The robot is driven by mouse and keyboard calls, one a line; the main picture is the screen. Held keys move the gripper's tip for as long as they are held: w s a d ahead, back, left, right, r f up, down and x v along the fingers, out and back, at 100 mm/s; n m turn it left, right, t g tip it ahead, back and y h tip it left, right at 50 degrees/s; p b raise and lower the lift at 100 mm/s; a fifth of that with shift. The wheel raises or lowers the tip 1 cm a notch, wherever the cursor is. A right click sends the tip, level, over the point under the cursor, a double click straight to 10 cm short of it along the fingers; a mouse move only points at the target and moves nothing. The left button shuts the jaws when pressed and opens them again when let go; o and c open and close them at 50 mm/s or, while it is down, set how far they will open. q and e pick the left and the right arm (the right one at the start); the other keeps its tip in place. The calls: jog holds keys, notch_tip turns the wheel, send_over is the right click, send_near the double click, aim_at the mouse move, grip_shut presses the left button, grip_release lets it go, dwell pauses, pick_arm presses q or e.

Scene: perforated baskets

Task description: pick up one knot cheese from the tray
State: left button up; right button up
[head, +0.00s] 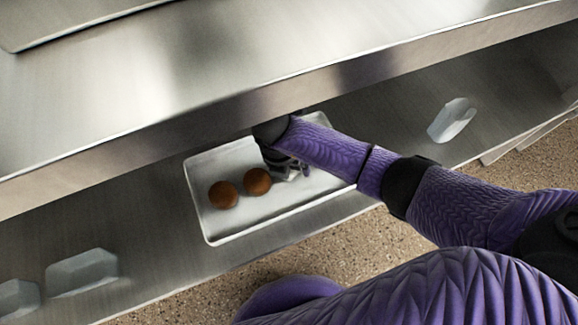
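A white tray (268,226) lies on the lower metal shelf. Two round brown pieces, which look like the knot cheeses, sit in its left half: one further left (223,194) and one to its right (257,181). My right gripper (287,173) is over the tray, just right of the second brown piece. Its fingers are small and partly hidden by my wrist, so I cannot tell whether they are open or hold anything. My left gripper is not in view.
A metal upper shelf (250,60) overhangs the back of the tray. A clear container (452,119) stands on the lower shelf at the right. Two more containers (82,272) (18,298) are at the lower left.

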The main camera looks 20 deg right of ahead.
jog(key=c, duration=1)
jog(key=shift+r, duration=0.15)
